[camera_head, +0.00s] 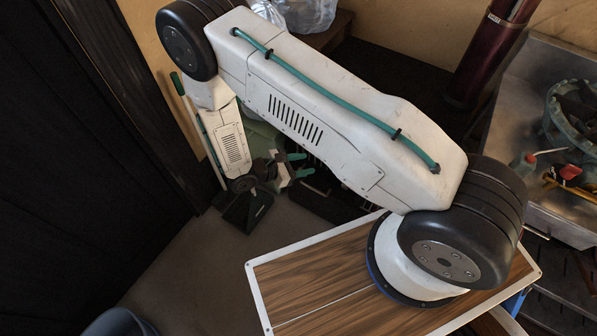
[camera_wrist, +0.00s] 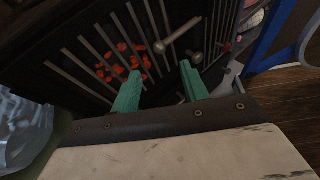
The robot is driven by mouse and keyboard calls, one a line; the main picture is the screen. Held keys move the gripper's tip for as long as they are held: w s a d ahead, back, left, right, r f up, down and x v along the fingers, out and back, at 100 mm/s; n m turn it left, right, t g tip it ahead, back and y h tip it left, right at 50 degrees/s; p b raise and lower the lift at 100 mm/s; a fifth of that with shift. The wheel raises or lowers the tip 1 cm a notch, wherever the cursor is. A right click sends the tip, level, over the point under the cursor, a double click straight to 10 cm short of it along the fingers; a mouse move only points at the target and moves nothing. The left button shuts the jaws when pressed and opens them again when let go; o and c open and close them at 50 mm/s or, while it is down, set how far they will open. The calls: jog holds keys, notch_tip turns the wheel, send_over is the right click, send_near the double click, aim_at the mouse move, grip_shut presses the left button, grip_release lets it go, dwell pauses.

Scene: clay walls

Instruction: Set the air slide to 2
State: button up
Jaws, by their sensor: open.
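My gripper (camera_wrist: 161,72) is open, with its two green fingers apart and nothing between them. In the wrist view the fingers point at a dark barred front (camera_wrist: 75,52) with orange-red bits glowing behind its grey bars. A grey metal rod with a round end (camera_wrist: 177,34) stands out just beyond the fingertips. A small metal knob (camera_wrist: 194,57) shows near the right fingertip. I cannot tell which of these is the air slide, and no number marks are readable. In the head view my gripper (camera_head: 297,164) is small, beside a dark unit (camera_head: 318,190) mostly hidden by my arm.
A metal sink bench (camera_head: 560,205) with a green coil and small tools stands at the right. A dark red pipe (camera_head: 487,55) rises behind it. Clear plastic (camera_head: 305,14) lies at the back. Bare floor (camera_head: 190,265) is open at the lower left, beside a dark curtain (camera_head: 70,170).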

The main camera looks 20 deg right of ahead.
notch_tip(320, 180, down, 13)
jog(key=n+t+y, duration=0.1)
jog(key=n+t, duration=0.3)
jog(key=n, duration=0.1)
jog(key=n+t+y, duration=0.2)
jog(key=t, duration=0.1)
send_near(303, 167)
jog(key=x, duration=0.6)
jog(key=shift+w+f, duration=0.2)
jog(key=shift+f, duration=0.25)
jog(key=shift+d, duration=0.15)
